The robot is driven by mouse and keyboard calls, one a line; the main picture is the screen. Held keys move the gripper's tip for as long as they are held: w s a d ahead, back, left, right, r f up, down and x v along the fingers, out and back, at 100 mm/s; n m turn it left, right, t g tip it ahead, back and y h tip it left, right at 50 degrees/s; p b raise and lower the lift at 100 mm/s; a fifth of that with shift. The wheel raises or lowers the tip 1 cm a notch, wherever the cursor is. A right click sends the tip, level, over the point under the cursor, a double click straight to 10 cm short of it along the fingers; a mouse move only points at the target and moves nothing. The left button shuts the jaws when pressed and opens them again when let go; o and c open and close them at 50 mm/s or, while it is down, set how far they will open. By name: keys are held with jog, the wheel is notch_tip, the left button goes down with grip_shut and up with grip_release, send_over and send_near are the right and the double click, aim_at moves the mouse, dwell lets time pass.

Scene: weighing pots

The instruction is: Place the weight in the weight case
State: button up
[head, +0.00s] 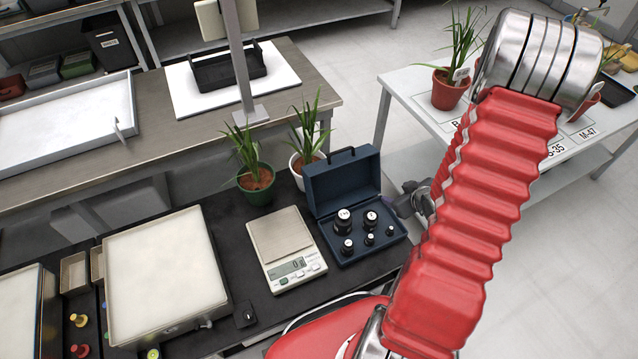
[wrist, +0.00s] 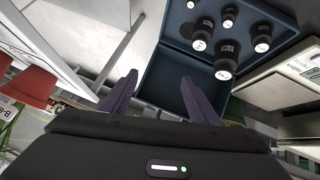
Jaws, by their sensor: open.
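The dark blue weight case (head: 339,184) stands open on the dark bench, its lid raised at the back. Several black weights with white tops stand upright in its tray, including a large one (head: 344,217) and a smaller one (head: 389,230). In the wrist view the weights, one of them here (wrist: 225,66), are at the upper right inside the blue case (wrist: 163,82). My gripper (wrist: 157,97) is open with nothing between its fingers, over or near the lid part of the case. In the head view it is mostly hidden behind my arm. No weight shows outside the case.
A scale (head: 280,248) with an empty pan stands left of the case. Potted plants in green (head: 257,187) and white (head: 304,166) pots stand behind. A large tray (head: 165,275) is further left. A white table (head: 400,80) with pots is at the right.

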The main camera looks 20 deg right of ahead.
jog(key=w+a+r+m+g+h, duration=0.1)
jog(key=a+r, duration=0.5)
jog(key=r, duration=0.5)
jog(key=w+a+r+m+g+h, duration=0.1)
jog(key=a+r, duration=0.4)
jog(key=r, duration=0.7)
jog(key=s+a+r+y, duration=0.2)
jog(key=s+a+r, duration=0.3)
jog(key=a, duration=0.5)
jog(key=s+a+r+y, duration=0.1)
jog(key=s+a+r, duration=0.4)
jog(key=s+a, duration=0.3)
jog(key=shift+s+a+r+g+y, duration=0.2)
jog(key=shift+s+a+g+y, duration=0.15)
jog(key=shift+a, duration=0.6)
jog(key=shift+w+d, duration=0.1)
